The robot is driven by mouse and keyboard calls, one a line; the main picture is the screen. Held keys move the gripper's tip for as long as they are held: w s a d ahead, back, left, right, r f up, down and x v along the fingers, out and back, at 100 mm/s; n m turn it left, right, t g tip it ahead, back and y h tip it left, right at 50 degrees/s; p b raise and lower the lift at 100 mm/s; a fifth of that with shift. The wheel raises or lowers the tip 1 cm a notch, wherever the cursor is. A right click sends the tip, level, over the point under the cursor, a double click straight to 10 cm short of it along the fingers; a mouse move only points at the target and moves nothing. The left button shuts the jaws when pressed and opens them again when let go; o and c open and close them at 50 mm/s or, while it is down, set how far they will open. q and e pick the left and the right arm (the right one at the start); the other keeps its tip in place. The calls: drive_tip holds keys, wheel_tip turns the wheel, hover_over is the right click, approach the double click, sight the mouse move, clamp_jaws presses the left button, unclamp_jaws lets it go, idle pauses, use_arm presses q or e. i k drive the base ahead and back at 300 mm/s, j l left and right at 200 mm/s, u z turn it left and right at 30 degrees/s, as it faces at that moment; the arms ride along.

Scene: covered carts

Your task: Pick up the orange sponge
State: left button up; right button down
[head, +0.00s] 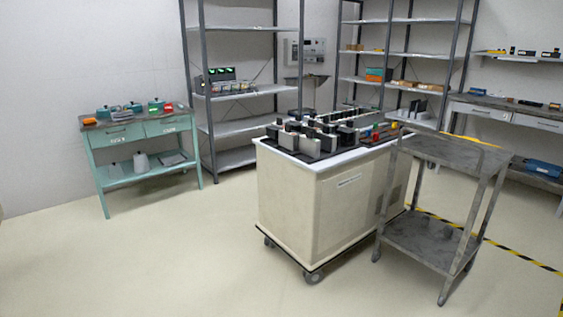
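No object is clear enough for me to name it surely as the orange sponge. A small orange item (88,121) lies at the left end of the teal table (119,173), and it is too small to identify. Another orange-red box shape (374,73) stands on a middle shelf of the back right rack. Neither of my grippers is in view.
A white wheeled cart (305,205) crowded with dark and grey items stands in the middle. A grey two-tier metal cart (425,235) stands at its right. Grey shelving (240,92) lines the back wall. The floor (130,265) at front left is clear.

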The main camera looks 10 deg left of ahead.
sight(89, 121)
drive_tip(key=i+u, duration=0.35)
drive_tip(key=i, duration=0.2)
drive_tip(key=i+l+u, duration=0.25)
drive_tip(key=i+u, duration=0.15)
drive_tip(key=i, duration=0.15)
drive_tip(key=i+j+u, duration=0.1)
drive_tip(key=i+u, duration=0.3)
drive_tip(key=i, duration=0.2)
drive_tip(key=i+l+u, duration=0.1)
drive_tip(key=i+u, duration=0.25)
drive_tip(key=i, duration=0.25)
drive_tip(key=i+u, duration=0.1)
drive_tip(key=i, duration=1.3)
drive_tip(key=i+l+u, duration=0.15)
drive_tip(key=i, duration=1.2)
drive_tip(key=i+j+z, duration=0.3)
drive_tip(key=i, duration=0.2)
drive_tip(key=i+j+z, duration=0.35)
drive_tip(key=i, duration=0.15)
